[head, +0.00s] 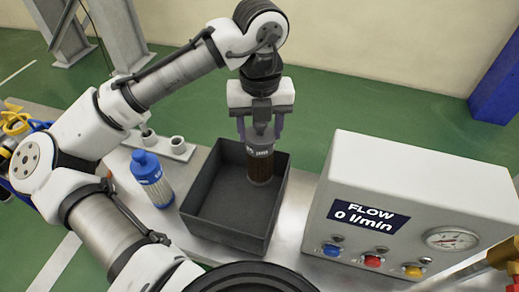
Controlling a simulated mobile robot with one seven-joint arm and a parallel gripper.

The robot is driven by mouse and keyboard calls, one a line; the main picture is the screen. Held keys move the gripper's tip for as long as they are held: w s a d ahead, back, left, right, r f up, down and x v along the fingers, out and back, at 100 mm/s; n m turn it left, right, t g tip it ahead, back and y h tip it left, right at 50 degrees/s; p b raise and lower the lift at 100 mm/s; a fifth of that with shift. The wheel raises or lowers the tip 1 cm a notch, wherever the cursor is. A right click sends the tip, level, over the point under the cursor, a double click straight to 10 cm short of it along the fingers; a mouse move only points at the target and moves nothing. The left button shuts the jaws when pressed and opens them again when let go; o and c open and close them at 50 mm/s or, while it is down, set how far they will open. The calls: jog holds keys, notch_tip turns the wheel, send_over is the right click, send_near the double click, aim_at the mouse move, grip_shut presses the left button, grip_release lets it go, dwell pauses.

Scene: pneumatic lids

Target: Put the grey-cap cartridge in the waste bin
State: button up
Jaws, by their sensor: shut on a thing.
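My gripper (261,122) is shut on a dark cartridge (261,165) with a greyish top between the fingers. It holds the cartridge upright, with the cartridge's lower part in front of the far right inner wall of a dark open box (215,222), which looks like the waste bin. I cannot tell whether the cartridge's base touches the floor of the box or hangs above it. The visible floor of the box is empty.
A blue-cap cartridge (152,179) stands just left of the box. Behind it is a grey holder (163,147) with two short round posts. A flow panel (412,199) with a gauge and coloured buttons stands close on the right. A black round rim (250,278) is in front.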

jog(key=shift+f+b, duration=0.6)
jog(key=shift+f, duration=2)
jog(key=shift+f, duration=0.15)
jog(key=o, duration=1.6)
notch_tip(320, 180, up, 12)
jog(key=p, duration=0.3)
